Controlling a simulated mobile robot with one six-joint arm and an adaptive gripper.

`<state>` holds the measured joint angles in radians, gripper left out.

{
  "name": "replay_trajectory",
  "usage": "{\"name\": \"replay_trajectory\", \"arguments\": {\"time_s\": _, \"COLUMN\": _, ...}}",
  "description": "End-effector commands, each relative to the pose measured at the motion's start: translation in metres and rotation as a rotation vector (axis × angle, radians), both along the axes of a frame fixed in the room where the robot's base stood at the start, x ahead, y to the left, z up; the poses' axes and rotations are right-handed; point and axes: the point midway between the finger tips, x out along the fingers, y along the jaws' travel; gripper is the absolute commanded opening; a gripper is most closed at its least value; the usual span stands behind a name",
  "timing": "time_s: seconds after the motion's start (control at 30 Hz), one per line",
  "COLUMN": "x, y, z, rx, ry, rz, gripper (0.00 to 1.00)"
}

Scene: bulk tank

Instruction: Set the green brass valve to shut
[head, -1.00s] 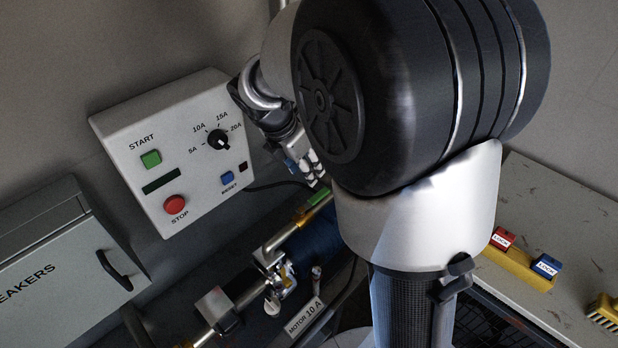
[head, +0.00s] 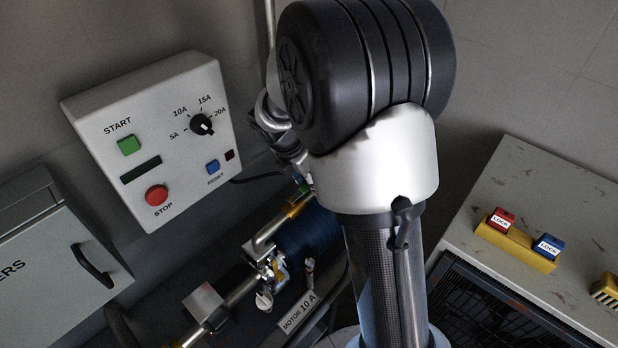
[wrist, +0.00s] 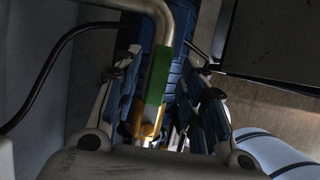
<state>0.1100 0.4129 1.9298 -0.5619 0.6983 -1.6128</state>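The valve's green handle (wrist: 158,75) is in the middle of the wrist view, roughly in line with the bent metal pipe above it. Its brass body (wrist: 149,122) shows just below. My gripper (wrist: 162,66) is open, with one finger left of the handle and one right of it; I see gaps on both sides. In the head view my gripper (head: 301,176) is down at the valve, partly hidden behind my arm. There the brass part (head: 297,206) shows below the fingers, and little of the green handle is visible.
A control box (head: 155,140) with START and STOP buttons is on the wall at left. A blue motor (head: 308,234) and pipework lie below the valve. A bench (head: 560,210) at right bears red and blue LOCK blocks. A black cable (wrist: 45,75) curves at left.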

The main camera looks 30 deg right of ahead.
Motion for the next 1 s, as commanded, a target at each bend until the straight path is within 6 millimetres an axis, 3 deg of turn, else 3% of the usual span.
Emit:
{"name": "replay_trajectory", "arguments": {"time_s": 0.6, "x": -0.0002, "y": 0.0002, "z": 0.0002, "rx": 0.000, "ry": 0.000, "rz": 0.000, "gripper": 0.00}}
{"name": "replay_trajectory", "arguments": {"time_s": 1.0, "x": -0.0002, "y": 0.0002, "z": 0.0002, "rx": 0.000, "ry": 0.000, "rz": 0.000, "gripper": 0.00}}
